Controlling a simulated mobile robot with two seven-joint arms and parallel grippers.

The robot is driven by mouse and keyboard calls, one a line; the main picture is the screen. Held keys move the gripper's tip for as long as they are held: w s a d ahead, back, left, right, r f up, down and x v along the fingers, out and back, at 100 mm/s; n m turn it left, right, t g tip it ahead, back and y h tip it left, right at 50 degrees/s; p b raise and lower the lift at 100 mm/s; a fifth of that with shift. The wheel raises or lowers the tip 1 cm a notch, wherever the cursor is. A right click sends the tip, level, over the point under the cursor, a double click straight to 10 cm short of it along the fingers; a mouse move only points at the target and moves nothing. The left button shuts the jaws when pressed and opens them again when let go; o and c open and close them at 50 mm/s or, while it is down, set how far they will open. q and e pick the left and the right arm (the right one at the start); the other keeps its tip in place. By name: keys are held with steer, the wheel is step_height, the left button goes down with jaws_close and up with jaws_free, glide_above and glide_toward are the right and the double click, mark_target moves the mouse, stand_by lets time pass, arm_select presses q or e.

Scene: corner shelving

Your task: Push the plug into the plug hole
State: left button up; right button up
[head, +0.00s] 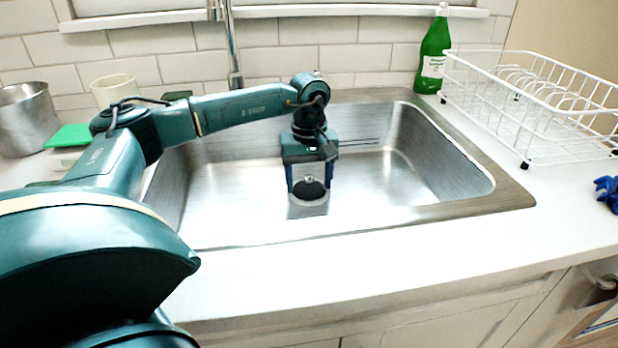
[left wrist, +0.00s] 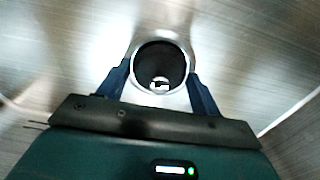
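The black plug (head: 309,190), with a small shiny knob on top, sits at the plug hole's light metal ring (head: 308,211) in the sink floor. In the left wrist view the plug (left wrist: 152,58) is a dark disc with a bright knob, inside the ring (left wrist: 137,53). How deep it sits cannot be told. My left gripper (head: 308,184) points down over it. Its two blue fingers stand apart on either side of the plug; the left wrist view shows them (left wrist: 160,72) spread about as wide as the ring, with no clear grip. My right gripper is out of view.
The steel sink (head: 420,170) surrounds my left gripper, with walls on all sides. A tap (head: 233,50) rises behind. A green bottle (head: 434,55) and white dish rack (head: 545,110) stand right. A metal pot (head: 28,120) and cup (head: 113,90) stand left. The front counter is clear.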

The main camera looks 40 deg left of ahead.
mark_target(309, 177)
arm_select(q)
steer(key=o, duration=0.3)
steer(key=shift+o, duration=0.2)
step_height(309, 177, up, 12)
steer(key=p, duration=0.2)
steer(key=shift+r, duration=0.2)
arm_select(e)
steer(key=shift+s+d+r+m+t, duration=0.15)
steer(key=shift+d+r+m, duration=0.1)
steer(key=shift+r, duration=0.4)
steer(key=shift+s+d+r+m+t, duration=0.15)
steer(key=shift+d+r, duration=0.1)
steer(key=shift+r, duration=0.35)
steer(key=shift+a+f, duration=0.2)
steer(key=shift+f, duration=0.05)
